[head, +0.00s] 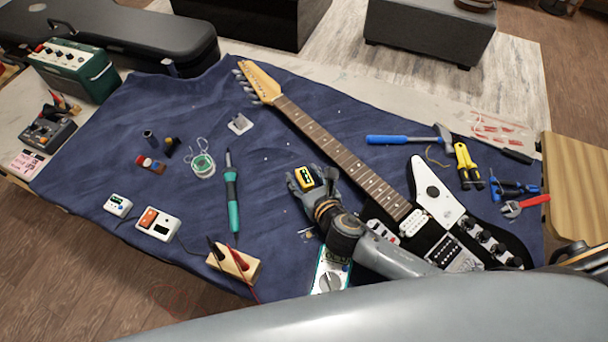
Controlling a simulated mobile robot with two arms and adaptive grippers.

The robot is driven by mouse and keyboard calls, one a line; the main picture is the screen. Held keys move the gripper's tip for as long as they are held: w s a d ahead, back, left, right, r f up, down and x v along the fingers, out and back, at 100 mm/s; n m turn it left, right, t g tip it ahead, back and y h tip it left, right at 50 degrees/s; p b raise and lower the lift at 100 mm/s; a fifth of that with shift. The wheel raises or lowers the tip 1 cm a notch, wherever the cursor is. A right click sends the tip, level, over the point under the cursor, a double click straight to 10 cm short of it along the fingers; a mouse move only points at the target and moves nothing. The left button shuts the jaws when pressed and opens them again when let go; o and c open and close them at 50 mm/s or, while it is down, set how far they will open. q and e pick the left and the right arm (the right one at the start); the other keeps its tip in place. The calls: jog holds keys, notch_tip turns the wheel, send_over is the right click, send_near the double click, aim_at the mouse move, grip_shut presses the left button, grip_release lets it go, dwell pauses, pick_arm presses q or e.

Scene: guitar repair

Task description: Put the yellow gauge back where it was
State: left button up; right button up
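The yellow gauge (304,179), a small yellow and black block with a display, is in the head view near the middle of the blue cloth. My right gripper (306,178) has its fingers on both sides of the gauge and appears shut on it. The gauge's lower part is hidden by the gripper, and I cannot tell how high it is above the cloth. My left gripper is not in view.
An electric guitar (340,150) lies right of the gripper. A hammer (400,140) and pliers (466,165) lie right. Open cloth (270,215) shows left of the gripper.

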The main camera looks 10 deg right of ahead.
jog(key=shift+r, duration=0.2)
jog(key=v, duration=1.2)
